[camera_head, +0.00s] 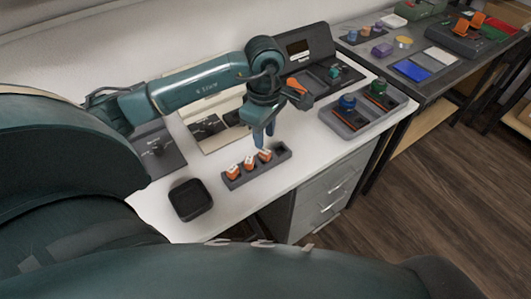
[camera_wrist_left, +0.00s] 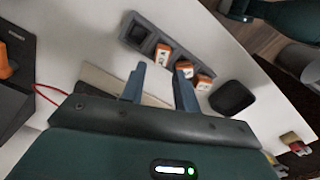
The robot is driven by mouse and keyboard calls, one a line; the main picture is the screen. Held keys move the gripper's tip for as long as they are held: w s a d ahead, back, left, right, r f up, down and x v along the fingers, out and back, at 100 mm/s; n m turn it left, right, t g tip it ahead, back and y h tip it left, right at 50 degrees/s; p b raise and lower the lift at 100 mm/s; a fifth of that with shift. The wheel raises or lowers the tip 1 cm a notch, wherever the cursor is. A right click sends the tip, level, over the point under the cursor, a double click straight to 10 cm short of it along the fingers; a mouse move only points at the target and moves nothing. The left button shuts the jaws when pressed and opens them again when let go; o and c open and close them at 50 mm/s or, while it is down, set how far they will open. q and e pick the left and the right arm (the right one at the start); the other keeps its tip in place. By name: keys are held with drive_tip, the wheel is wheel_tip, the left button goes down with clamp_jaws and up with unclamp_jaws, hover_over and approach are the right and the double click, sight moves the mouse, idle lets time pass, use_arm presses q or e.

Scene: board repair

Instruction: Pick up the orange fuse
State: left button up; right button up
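Several orange fuses with white tops stand in a row in a dark grey holder (camera_head: 239,182) on the white table. They are a left fuse (camera_head: 233,171), a middle fuse (camera_head: 249,163) and a right fuse (camera_head: 265,155). The holder's right-end slot (camera_head: 281,151) is empty. My left gripper (camera_head: 263,138) points down just above and behind the right fuse. In the left wrist view, its two fingers (camera_wrist_left: 160,88) are apart with nothing between them. The fuse nearest the empty slot (camera_wrist_left: 163,54) lies just beyond the fingers, with the other fuses to its right. My right gripper is not seen.
An empty black tray (camera_head: 190,200) sits left of the holder. A grey tray (camera_head: 352,122) with a blue knobbed part (camera_head: 347,102) and a green one (camera_head: 378,88) stands to the right. Dark devices line the back. A second table (camera_head: 440,85) with several parts stands at the far right.

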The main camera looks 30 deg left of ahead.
sight(265, 151)
use_arm(q)
wheel_tip(265, 151, down, 6)
drive_tip(key=shift+s+d+r+p, duration=0.15)
drive_tip(key=shift+p, duration=0.15)
clamp_jaws()
